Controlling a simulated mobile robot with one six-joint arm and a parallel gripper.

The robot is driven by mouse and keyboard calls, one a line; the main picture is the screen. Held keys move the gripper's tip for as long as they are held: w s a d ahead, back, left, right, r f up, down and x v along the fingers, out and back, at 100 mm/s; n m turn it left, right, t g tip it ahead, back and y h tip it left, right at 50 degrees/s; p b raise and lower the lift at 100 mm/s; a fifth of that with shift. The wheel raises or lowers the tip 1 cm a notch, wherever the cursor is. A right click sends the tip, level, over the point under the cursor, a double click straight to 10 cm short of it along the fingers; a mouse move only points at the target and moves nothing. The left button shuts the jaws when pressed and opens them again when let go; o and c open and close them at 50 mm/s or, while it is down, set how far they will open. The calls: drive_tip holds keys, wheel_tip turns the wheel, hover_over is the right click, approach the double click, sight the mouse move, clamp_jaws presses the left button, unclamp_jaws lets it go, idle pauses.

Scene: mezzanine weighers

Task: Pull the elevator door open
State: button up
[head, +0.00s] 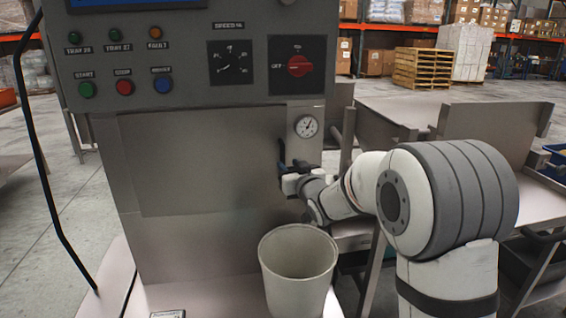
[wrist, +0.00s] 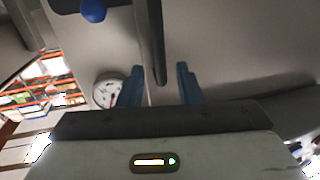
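The door (head: 190,165) is a flat grey metal panel on the front of the machine, below its control panel. It looks shut. A dark upright bar handle (head: 281,154) stands at its right edge. In the wrist view the handle (wrist: 150,35) runs down from the top edge to between the blue fingers. My gripper (head: 288,168) is at the lower part of the handle. In the wrist view my gripper (wrist: 160,82) is open, with one finger on each side of the bar. A gap shows on the right side; contact on the left side is unclear.
A control panel (head: 200,60) with buttons and a red rotary switch is above the door. A round gauge (head: 306,127) is right of the handle. A pale bin (head: 298,262) stands in front of the machine, below my gripper. Metal tables (head: 400,110) are to the right.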

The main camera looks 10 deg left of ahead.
sight(284, 160)
drive_tip(key=x, duration=0.5)
drive_tip(key=shift+w+a, duration=0.15)
drive_tip(key=shift+w, duration=0.2)
drive_tip(key=shift+c, duration=0.4)
clamp_jaws()
